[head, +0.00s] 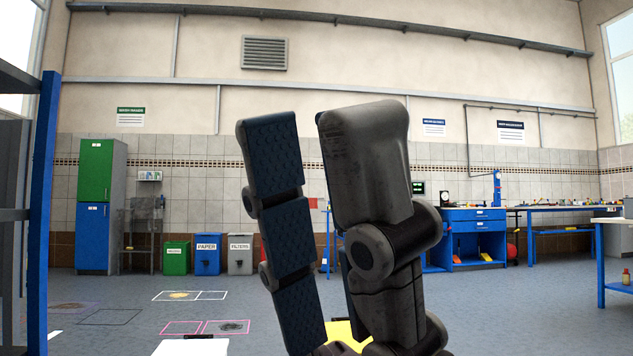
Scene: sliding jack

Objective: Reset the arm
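My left gripper (308,122) stands upright, large and close to the camera, in the middle of the head view. One thick finger with dark blue textured pads is at the left and a grey jointed finger is at the right. Their tips are apart, and the background shows through the gap. I see nothing held between them. The fingers hide part of the room behind. My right gripper is not in view. The jack cannot be made out.
A blue post (42,215) stands close at the left. Green, blue and grey bins (208,254) and a green-blue cabinet (100,205) line the far wall. Blue workbenches (475,235) stand at the right. A yellow surface (352,334) shows behind the gripper. Floor at left centre is mostly clear.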

